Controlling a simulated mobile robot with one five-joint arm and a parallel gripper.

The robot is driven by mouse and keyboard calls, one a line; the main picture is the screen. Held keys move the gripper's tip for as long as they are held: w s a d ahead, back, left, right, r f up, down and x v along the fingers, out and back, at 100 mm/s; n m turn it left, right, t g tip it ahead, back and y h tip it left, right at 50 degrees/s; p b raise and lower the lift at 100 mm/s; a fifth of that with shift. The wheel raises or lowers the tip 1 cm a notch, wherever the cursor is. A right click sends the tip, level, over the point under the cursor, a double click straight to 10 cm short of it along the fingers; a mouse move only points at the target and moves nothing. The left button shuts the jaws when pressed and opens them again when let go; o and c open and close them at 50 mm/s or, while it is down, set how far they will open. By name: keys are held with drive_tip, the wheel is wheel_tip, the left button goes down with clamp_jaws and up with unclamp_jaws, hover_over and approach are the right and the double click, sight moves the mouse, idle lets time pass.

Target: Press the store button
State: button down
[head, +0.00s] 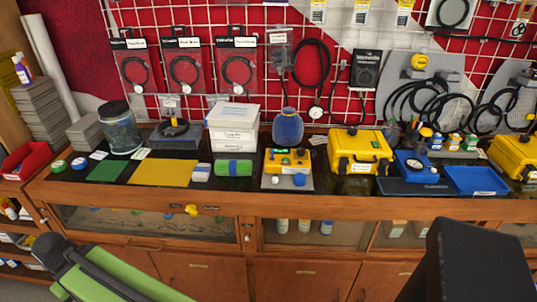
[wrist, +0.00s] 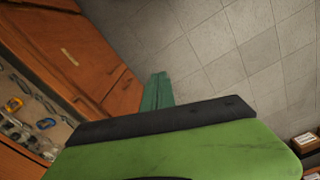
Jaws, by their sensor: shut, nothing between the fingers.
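A yellow test device (head: 287,160) with small coloured controls sits on a grey board (head: 267,182) on the bench, near the middle of the head view. A blue round part (head: 299,179) is at the board's front right. The controls are too small for me to tell which is the store button. My gripper (wrist: 158,88) shows in the wrist view as teal fingers close together, shut and empty. It points down toward the tiled floor in front of the wooden cabinet, away from the device. My green arm shows at the lower left of the head view; the fingertips are not seen there.
A blue vase-like vessel (head: 288,127) stands behind the device. A green and blue roll (head: 234,168) lies to its left, and a yellow case (head: 360,151) stands to its right. Wooden cabinet doors (wrist: 75,50) are left in the wrist view.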

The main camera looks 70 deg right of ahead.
drive_tip(key=shift+w+r, duration=0.1)
drive_tip(key=s+d+r+m+h+p, duration=0.1)
drive_tip(key=d+r+m+p, duration=0.1)
drive_tip(key=d, duration=1)
drive_tip(key=s+d+r+m+h+p, duration=0.2)
drive_tip(key=d+r+p, duration=0.3)
drive_tip(key=d, duration=0.8)
drive_tip(key=s+d+r+m+h+p, duration=0.1)
drive_tip(key=d+r+m+p, duration=0.2)
drive_tip(key=d, duration=0.9)
drive_tip(key=shift+s+d+r+m+h, duration=0.15)
drive_tip(key=shift+r+m, duration=0.05)
drive_tip(key=shift+r, duration=0.4)
drive_tip(key=shift+s+d+r+m+h, duration=0.1)
drive_tip(key=shift+r+m+h, duration=0.1)
drive_tip(key=shift+r, duration=0.35)
drive_tip(key=s+d+r+m+g+h+p, duration=0.1)
drive_tip(key=s+d+r+m+g+p, duration=0.1)
drive_tip(key=s+d+r, duration=0.5)
drive_tip(key=s+d+r+m+g+h+p, duration=0.2)
drive_tip(key=s+d+r+m+p, duration=0.2)
drive_tip(key=s+d, duration=1.6)
wheel_tip(320, 180, up, 3)
drive_tip(key=d+p, duration=0.1)
drive_tip(key=p, duration=0.2)
drive_tip(key=shift+d+m, duration=0.25)
drive_tip(key=shift+m, duration=0.15)
drive_tip(key=shift+h, duration=0.25)
